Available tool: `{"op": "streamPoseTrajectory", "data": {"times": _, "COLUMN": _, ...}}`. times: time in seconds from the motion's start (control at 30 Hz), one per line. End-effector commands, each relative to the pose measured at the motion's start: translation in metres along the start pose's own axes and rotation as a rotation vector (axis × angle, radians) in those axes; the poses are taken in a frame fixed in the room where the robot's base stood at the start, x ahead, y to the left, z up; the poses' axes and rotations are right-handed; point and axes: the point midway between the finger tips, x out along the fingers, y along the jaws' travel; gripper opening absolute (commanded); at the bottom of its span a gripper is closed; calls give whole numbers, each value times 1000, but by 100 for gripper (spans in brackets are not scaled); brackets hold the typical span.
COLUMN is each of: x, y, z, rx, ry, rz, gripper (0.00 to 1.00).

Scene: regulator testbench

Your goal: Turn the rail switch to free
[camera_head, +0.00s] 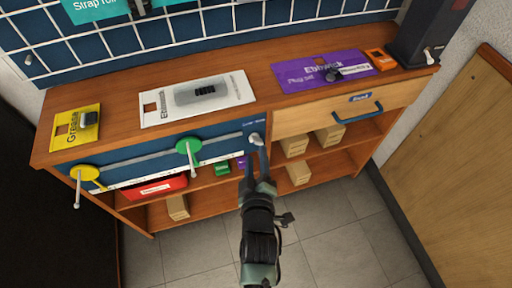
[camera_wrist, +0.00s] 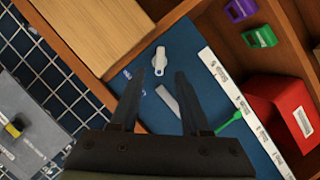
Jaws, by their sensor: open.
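The rail switch, a small white knob, (camera_head: 255,138) sits at the right end of the blue front panel (camera_head: 220,131). It also shows in the wrist view (camera_wrist: 160,60), just beyond my fingertips. My gripper (camera_head: 256,158) is open and empty in front of the panel, its fingers pointing at the switch. In the wrist view my gripper (camera_wrist: 158,75) has its two dark fingers apart, with the end of the grey rail (camera_wrist: 168,97) between them. Small lettering beside the switch is too small to read.
A green handle (camera_head: 188,146) and a yellow handle (camera_head: 84,174) sit along the rail to the left. A closed wooden drawer with a blue handle (camera_head: 358,112) is to the right. Shelves below hold several wooden blocks and a red box (camera_head: 158,188). Floor in front is clear.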

Motion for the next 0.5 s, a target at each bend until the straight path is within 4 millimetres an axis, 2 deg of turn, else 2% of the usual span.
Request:
{"op": "streamPoseTrajectory", "data": {"times": 0.03, "x": 11, "y": 0, "z": 1, "rx": 1, "ry": 0, "rz": 2, "gripper": 46}}
{"op": "streamPoseTrajectory", "data": {"times": 0.2, "x": 33, "y": 0, "z": 0, "rx": 0, "ry": 0, "rz": 2, "gripper": 46}}
{"op": "streamPoseTrajectory", "data": {"times": 0.5, "x": 46, "y": 0, "z": 0, "rx": 0, "ry": 0, "rz": 0, "gripper": 46}}
